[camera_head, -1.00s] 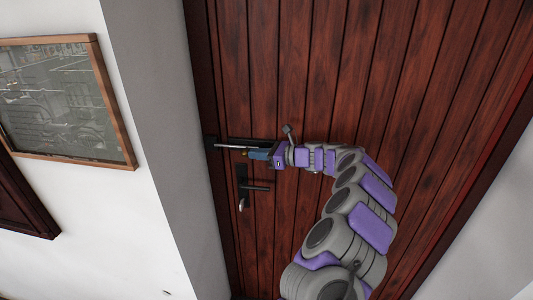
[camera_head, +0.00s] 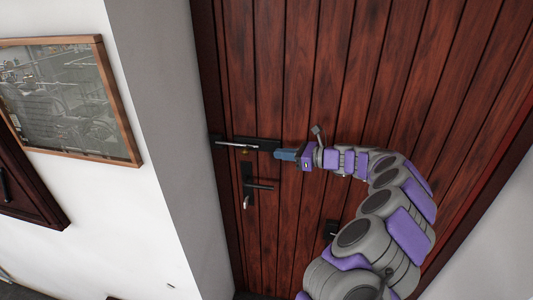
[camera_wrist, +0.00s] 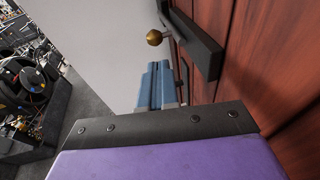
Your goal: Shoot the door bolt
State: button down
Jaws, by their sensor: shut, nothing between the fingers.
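The door bolt (camera_head: 238,145) is a silver rod on a dark plate, lying across the left part of the brown wooden door (camera_head: 330,60). Its rod reaches left to a dark piece at the door's left edge. A small brass knob shows under the rod, and in the wrist view the brass knob (camera_wrist: 154,38) stands out beside the dark bolt plate (camera_wrist: 195,45). My gripper (camera_head: 276,154) has blue fingers, shut and empty, at the right end of the bolt plate. In the wrist view my gripper (camera_wrist: 157,85) points toward the knob, apart from it.
A dark door handle (camera_head: 258,187) with keys sits below the bolt. A framed picture (camera_head: 65,100) hangs on the white wall at left, above a dark cabinet (camera_head: 25,195). Dark machinery (camera_wrist: 30,85) shows at left in the wrist view.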

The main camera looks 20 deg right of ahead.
jog(key=shift+v, duration=2.85)
jog(key=s+a+n+g+y+b, duration=0.1)
jog(key=s+a+n+g+b, duration=0.2)
jog(key=a, duration=0.7)
jog(key=s+a+n+g+y+b, duration=0.1)
jog(key=s+a+n+g+b, duration=0.15)
jog(key=a+n, duration=0.55)
jog(key=s+a+f+n+g+h+b, duration=0.25)
jog(key=s+a+n+g+b, duration=0.2)
jog(key=s+a, duration=0.6)
jog(key=s+a+f+n+g+h+b, duration=0.3)
jog(key=s+f+n+h+b, duration=0.35)
jog(key=s+f, duration=0.75)
jog(key=s+d+f+n+h+b, duration=0.2)
jog(key=s+d+f, duration=0.2)
jog(key=s, duration=0.2)
jog(key=s+d+f+n+h+b, duration=0.2)
jog(key=s+d+f+n+b, duration=0.1)
jog(key=s, duration=0.4)
jog(key=shift+s+d+f, duration=0.2)
jog(key=shift+d+f, duration=0.15)
jog(key=shift+f, duration=0.25)
